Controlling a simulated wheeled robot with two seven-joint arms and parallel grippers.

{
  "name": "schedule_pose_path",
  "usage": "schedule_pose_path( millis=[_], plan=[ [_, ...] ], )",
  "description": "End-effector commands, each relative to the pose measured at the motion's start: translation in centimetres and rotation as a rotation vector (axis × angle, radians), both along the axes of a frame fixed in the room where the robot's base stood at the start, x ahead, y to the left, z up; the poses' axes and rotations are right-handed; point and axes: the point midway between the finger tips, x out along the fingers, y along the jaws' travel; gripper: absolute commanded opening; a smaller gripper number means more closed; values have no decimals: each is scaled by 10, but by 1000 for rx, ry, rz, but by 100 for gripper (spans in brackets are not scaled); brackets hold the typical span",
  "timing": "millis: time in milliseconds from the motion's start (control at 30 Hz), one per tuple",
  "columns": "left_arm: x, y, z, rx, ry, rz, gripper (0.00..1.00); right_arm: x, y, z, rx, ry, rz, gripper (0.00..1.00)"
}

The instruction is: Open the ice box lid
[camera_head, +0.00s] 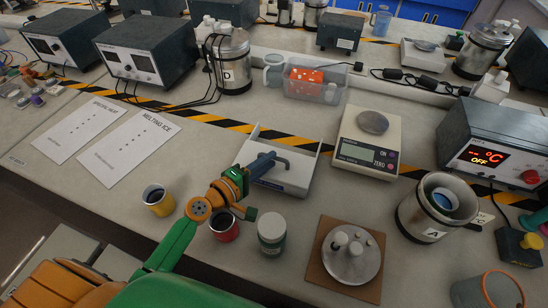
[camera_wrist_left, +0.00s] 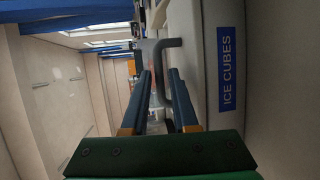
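The white ice box (camera_head: 292,181) stands behind the row of cups in the head view. A dark bent handle (camera_head: 279,158) rises from its top, and I cannot tell clearly how the lid sits. In the left wrist view the box carries a blue "ICE CUBES" label (camera_wrist_left: 227,68), and the dark handle (camera_wrist_left: 157,48) shows beyond the fingertips. My left gripper (camera_head: 267,162) is at the handle. In the wrist view its two blue fingers (camera_wrist_left: 159,75) are apart, with the handle in line with the gap. Contact is unclear. My right gripper is not in view.
A scale (camera_head: 367,151) stands right of the box. A metal lid (camera_head: 351,256) lies on a brown board. A steel calorimeter (camera_head: 428,216) stands farther right.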

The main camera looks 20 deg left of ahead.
Motion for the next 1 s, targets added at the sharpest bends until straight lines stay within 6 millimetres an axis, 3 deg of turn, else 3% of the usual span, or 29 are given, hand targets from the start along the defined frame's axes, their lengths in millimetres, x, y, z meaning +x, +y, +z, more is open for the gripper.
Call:
schedule_pose_path(
  millis=[133, 400, 433, 533, 1000],
  plan=[
    [20, -9, -4, -1, -1, 0, 27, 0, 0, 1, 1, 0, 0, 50],
    [24, -12, -5, 0, 1, -1, 27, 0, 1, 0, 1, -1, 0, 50],
    [24, -12, -5, 0, 1, -1, 25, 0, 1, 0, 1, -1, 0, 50],
    [24, -12, -5, 0, 1, -1, 0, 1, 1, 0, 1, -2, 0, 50],
    [24, -11, -5, 0, 1, -1, 0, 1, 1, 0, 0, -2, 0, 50]
  ],
)
